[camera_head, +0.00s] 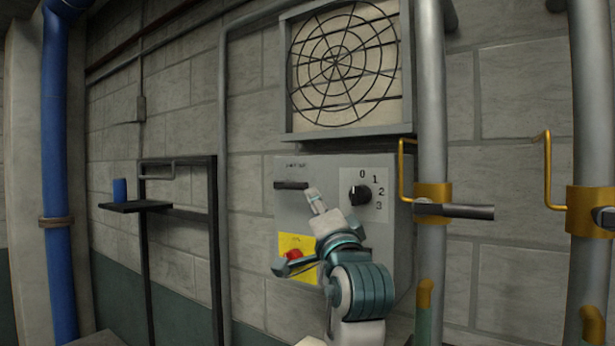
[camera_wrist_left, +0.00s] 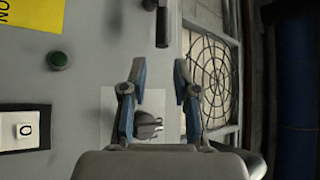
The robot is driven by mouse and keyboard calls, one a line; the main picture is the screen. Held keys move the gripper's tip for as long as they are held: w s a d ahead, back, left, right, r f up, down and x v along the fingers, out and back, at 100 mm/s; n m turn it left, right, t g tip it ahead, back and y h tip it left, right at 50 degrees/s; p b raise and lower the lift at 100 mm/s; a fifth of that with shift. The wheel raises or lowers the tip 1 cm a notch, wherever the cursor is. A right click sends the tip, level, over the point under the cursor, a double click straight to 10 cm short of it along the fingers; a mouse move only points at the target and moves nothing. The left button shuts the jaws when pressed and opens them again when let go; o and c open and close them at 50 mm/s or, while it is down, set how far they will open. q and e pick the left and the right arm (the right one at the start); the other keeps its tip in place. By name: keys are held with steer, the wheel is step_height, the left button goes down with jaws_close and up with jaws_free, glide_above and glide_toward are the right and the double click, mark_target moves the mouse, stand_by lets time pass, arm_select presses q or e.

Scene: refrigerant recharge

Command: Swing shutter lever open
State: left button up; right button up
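A dark horizontal lever bar (camera_head: 291,185) sits on the upper left of the grey control box (camera_head: 398,235), under small writing I cannot read. In the left wrist view, which is turned sideways, the lever bar (camera_wrist_left: 162,25) stands out from the panel at the top. My left gripper (camera_head: 314,198) is in front of the box, just right of and below the lever. In the left wrist view the left gripper (camera_wrist_left: 159,66) has its two fingers spread with nothing between them, and the lever lies beyond the tips, apart from them. My right gripper is not in view.
A black dial (camera_head: 360,194) marked 0 to 3 is right of the gripper. A red button (camera_head: 293,255) on a yellow plate (camera_head: 298,241) is below. A round grille (camera_head: 344,62) is above. Pipes with yellow handles (camera_head: 403,170) stand right of the box.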

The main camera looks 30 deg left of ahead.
mark_target(292, 189)
arm_select(q)
steer(key=w+a+r+p, duration=0.1)
steer(key=a, duration=0.2)
steer(key=w+a, duration=0.2)
steer(key=w+a+r+p, duration=0.1)
steer(key=a, duration=0.2)
steer(key=shift+w+a+r+p, duration=0.25)
steer(key=shift+a+r+p, duration=0.1)
steer(key=shift+w+a, duration=0.15)
steer(key=shift+w+d+r, duration=0.15)
steer(key=shift+w+d, duration=0.05)
steer(key=shift+d, duration=1.2)
steer(key=shift+c, duration=1)
steer(key=shift+d+r, duration=0.1)
steer(key=shift+d, duration=0.05)
jaws_close()
steer(key=shift+s+a, duration=0.15)
steer(key=shift+a, duration=0.2)
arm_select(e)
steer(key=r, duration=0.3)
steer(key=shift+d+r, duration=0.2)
